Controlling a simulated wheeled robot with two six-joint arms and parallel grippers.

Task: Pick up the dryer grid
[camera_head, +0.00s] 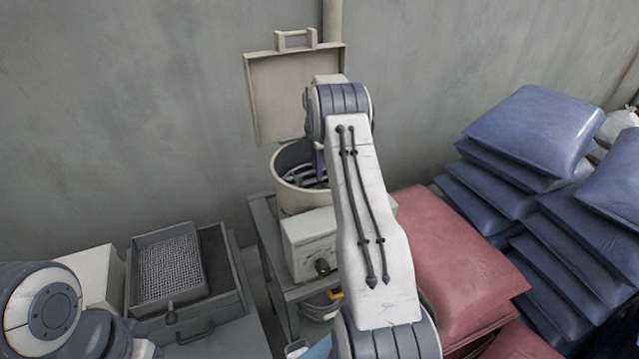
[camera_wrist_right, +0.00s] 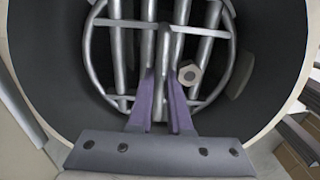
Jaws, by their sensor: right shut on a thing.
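The dryer grid (camera_wrist_right: 218,105) is a round rack of shiny metal bars with a ring rim, inside the drum of the dryer (camera_head: 290,195). In the head view part of the grid (camera_head: 298,178) shows through the drum's mouth; my right arm hides the rest. My right gripper (camera_wrist_right: 166,80) reaches down into the drum, its purple fingers shut on the grid's middle bar. In the head view one purple finger of the right gripper (camera_head: 317,160) shows at the drum's opening. A hex nut (camera_wrist_right: 189,73) is beside the right finger. My left gripper is out of view.
The dryer's square lid (camera_head: 278,95) stands open behind the drum, against the wall. A grey box with a mesh tray (camera_head: 170,268) is at left. Red sacks (camera_head: 450,265) and blue sacks (camera_head: 535,130) are stacked at right.

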